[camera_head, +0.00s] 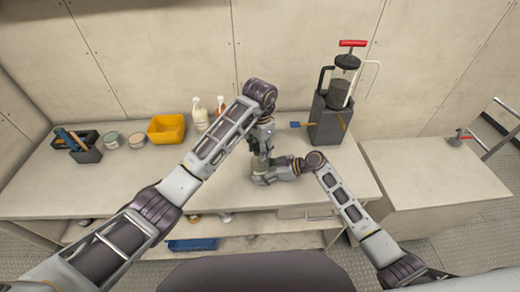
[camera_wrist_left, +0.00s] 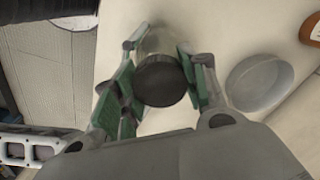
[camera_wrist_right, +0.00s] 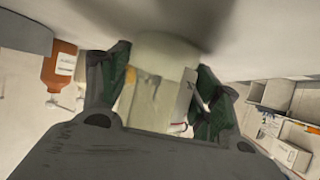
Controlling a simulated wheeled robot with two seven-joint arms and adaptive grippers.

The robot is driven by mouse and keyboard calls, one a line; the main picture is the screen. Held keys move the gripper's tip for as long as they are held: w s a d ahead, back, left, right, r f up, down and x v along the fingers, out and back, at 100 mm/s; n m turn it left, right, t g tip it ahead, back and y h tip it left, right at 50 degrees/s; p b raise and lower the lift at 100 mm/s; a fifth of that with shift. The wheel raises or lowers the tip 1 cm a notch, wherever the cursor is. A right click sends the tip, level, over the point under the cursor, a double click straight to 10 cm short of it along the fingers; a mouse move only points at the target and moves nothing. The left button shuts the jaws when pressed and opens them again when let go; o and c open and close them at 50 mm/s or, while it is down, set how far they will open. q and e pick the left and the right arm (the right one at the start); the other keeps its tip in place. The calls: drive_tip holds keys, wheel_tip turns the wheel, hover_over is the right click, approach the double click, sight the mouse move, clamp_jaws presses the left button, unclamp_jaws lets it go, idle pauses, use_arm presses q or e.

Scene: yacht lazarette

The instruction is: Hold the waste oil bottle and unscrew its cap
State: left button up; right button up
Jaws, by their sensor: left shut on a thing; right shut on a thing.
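The waste oil bottle (camera_wrist_right: 165,75) is pale and stands between my two grippers at the front of the counter. In the head view it is mostly hidden by the grippers. Its dark round cap (camera_wrist_left: 163,82) shows in the left wrist view between the green pads of my left gripper (camera_wrist_left: 158,85). My left gripper (camera_head: 261,148) comes down from above and is shut on the cap. My right gripper (camera_head: 266,173) reaches in low from the right and is shut on the bottle's body. Whether the cap has turned cannot be seen.
A dark container with a red-handled pump (camera_head: 330,120) stands at the back right. A pale round dish (camera_wrist_left: 260,84) lies beside the bottle in the left wrist view.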

idle(0.5)
drive_tip(key=o, duration=1.5)
drive_tip(key=shift+o, duration=0.2)
drive_tip(key=shift+d, duration=0.1)
drive_tip(key=shift+v, duration=5.9)
drive_tip(key=shift+d+f, duration=0.1)
drive_tip(key=shift+d, duration=0.05)
